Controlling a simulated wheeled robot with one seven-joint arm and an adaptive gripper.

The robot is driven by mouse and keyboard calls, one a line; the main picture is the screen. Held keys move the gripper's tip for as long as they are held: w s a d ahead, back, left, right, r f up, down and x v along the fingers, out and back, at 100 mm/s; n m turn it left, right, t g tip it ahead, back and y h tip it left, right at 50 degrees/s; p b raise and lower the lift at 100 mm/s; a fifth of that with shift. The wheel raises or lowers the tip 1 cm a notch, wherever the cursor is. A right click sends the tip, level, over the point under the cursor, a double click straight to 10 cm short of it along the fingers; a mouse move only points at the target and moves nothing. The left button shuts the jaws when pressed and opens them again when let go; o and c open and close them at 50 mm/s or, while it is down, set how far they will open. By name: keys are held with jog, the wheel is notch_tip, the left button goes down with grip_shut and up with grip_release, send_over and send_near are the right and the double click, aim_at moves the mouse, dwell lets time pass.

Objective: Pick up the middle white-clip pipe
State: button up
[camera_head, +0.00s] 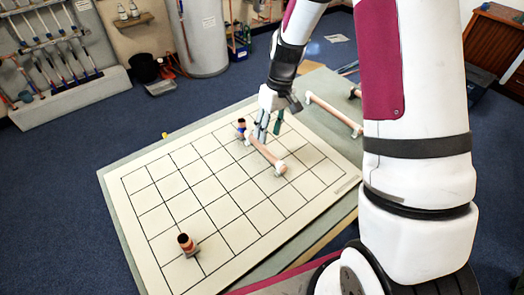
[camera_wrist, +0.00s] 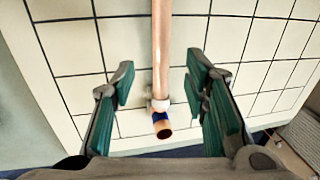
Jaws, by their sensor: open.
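A copper pipe with white clips (camera_head: 264,152) lies on the gridded board in the head view. It also shows in the wrist view (camera_wrist: 161,50), running up the picture between my fingers. My gripper (camera_head: 268,127) is over the far end of this pipe. In the wrist view my gripper (camera_wrist: 159,85) is open, with one green-padded finger on each side of the pipe and visible gaps. A second white-clip pipe (camera_head: 334,113) lies farther right. Part of another piece (camera_head: 355,92) shows beyond it, mostly hidden by my arm. I cannot tell which is the middle one.
A copper stub with a blue band (camera_head: 241,125) stands by the pipe's far end; a blue-banded copper end (camera_wrist: 162,127) shows in the wrist view. Another upright copper stub (camera_head: 186,242) stands at the near left of the board (camera_head: 150,195). The board's left side is mostly clear.

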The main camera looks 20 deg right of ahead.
aim_at(265, 147)
jog(key=shift+s+a+f+p, duration=0.1)
jog(key=shift+a+f, duration=0.15)
jog(key=shift+f, duration=1.05)
jog(key=shift+s+a+f+p, duration=0.15)
jog(key=shift+a+f, duration=0.15)
jog(key=shift+f, duration=0.95)
jog(key=shift+w+a+f+p, duration=0.1)
jog(key=shift+a+f, duration=0.15)
jog(key=shift+f, duration=1.05)
grip_shut()
